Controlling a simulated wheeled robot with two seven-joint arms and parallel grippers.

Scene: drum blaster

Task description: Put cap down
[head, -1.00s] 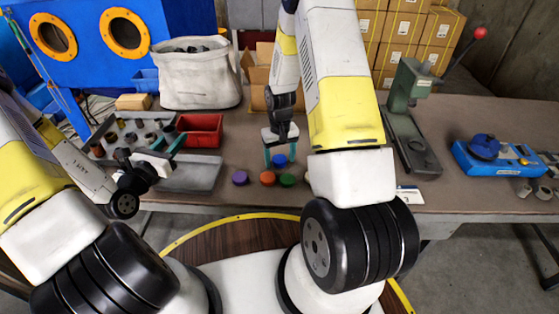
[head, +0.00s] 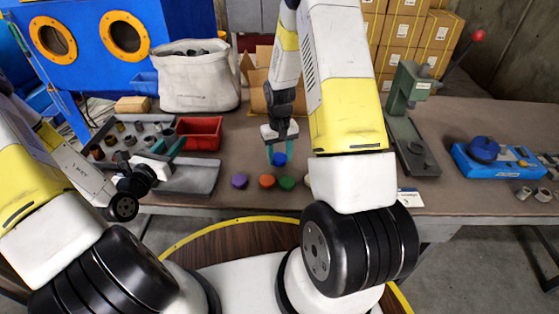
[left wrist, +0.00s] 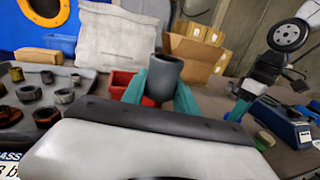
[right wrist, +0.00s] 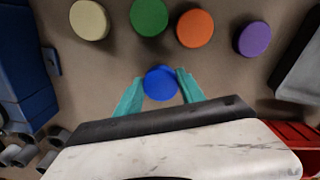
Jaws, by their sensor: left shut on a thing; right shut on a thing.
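My right gripper (head: 280,152) points down over the middle of the table and is shut on a blue cap (head: 279,160). In the right wrist view the blue cap (right wrist: 161,83) sits between the teal fingertips; I cannot tell whether it touches the table. A purple cap (head: 240,181), an orange cap (head: 267,181), a green cap (head: 287,183) and a cream cap (right wrist: 89,20) lie in a row nearer the table's front edge. My left gripper (head: 170,146) is shut on a dark grey pipe piece (left wrist: 164,75), held upright near the grey tray.
A grey tray (head: 195,178) with several pipe fittings lies at left, beside a red bin (head: 201,132). A white fabric bin (head: 198,95) and a cardboard box (head: 257,75) stand behind. A green press (head: 405,125) and a blue device (head: 493,160) are at right.

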